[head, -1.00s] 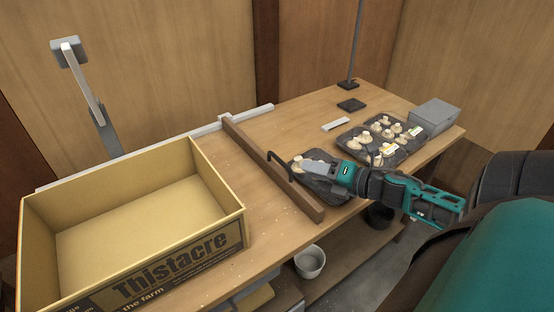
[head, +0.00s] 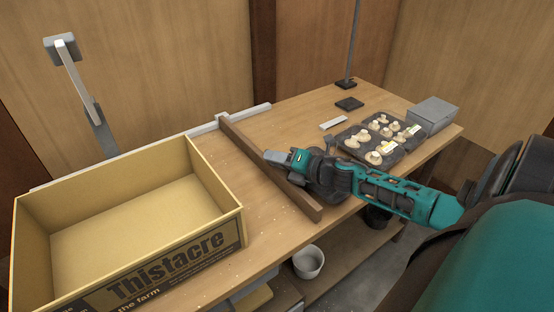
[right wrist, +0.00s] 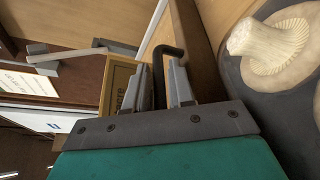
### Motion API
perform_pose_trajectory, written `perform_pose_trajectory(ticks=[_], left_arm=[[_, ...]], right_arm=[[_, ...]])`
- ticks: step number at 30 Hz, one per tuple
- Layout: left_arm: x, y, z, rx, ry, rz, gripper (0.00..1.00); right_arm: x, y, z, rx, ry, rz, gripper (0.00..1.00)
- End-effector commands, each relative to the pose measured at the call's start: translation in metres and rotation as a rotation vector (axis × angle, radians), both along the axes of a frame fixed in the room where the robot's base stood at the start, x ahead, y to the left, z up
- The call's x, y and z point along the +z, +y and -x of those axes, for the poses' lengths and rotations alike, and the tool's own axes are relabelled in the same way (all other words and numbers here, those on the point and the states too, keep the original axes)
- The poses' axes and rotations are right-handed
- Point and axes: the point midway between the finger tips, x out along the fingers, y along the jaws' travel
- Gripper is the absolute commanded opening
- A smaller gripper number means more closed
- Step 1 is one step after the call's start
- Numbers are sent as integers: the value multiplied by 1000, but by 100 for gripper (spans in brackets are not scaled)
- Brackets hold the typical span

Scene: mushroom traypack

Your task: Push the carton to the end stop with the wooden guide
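In the right wrist view, the handle (right wrist: 160,60) stands between the two parted fingers (right wrist: 163,90); firm contact on both sides does not show. I cannot make out the end stop. My left gripper is out of view.
A pale rail (head: 250,113) runs along the table's back edge. A dark tray of mushrooms (head: 352,155) and a grey box (head: 434,114) stand on the right. A grey post (head: 80,85) rises behind the carton.

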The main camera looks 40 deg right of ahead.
Motion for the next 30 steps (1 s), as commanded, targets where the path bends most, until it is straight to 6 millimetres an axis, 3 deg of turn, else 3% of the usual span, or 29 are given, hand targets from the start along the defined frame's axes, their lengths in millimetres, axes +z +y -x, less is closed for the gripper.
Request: perform_pose_trajectory(ticks=[5, 12, 30], left_arm=[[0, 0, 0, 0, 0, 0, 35], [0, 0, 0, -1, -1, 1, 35], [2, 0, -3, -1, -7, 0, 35]], right_arm=[[0, 0, 0, 0, 0, -1, 23], [0, 0, 0, 0, 0, 0, 0], [0, 0, 0, 1, 1, -1, 0]])
